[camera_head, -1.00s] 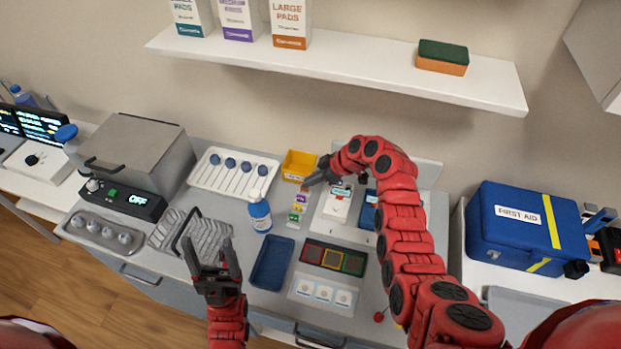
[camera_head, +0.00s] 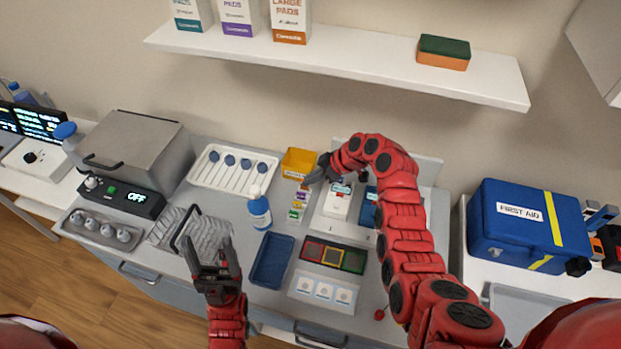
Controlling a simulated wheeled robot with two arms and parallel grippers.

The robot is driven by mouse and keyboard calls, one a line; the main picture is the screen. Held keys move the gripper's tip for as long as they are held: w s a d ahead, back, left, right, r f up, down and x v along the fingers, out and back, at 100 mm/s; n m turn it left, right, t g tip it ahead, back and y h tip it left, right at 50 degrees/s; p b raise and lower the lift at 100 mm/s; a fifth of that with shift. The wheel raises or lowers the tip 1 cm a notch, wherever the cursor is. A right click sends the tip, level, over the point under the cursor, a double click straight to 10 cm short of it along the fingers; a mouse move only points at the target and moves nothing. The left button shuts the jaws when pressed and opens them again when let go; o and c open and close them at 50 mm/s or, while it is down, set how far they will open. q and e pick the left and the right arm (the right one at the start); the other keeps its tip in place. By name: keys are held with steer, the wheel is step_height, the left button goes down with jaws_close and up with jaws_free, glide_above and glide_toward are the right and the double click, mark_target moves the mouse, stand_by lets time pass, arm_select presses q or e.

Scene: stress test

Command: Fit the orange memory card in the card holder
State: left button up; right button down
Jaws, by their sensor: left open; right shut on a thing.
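The orange memory card (camera_head: 304,188) shows as a small orange patch at the far end of a short row of coloured cards. My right gripper (camera_head: 309,183) reaches over from the right and is shut on it; the fingers partly hide the card. Purple, yellow and green cards (camera_head: 297,208) lie in line nearer to me. Just right of them stands a white block with a label (camera_head: 339,205) on a white board, with a blue block beside it. I cannot tell for certain which item is the card holder. My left gripper (camera_head: 213,254) is open and empty above the counter's front.
A yellow bin (camera_head: 299,162) stands just behind the cards. A blue-and-white bottle (camera_head: 259,212) and a blue tray (camera_head: 272,262) are to the left. A dark panel with coloured squares (camera_head: 333,257) lies in front. A white shelf (camera_head: 340,66) hangs above.

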steer(key=shift+f+b, duration=0.85)
steer(key=shift+b, duration=0.55)
stand_by(1.5)
steer(key=c, duration=1.2)
jaws_free()
steer(key=shift+r, duration=0.2)
steer(key=shift+r, duration=1.8)
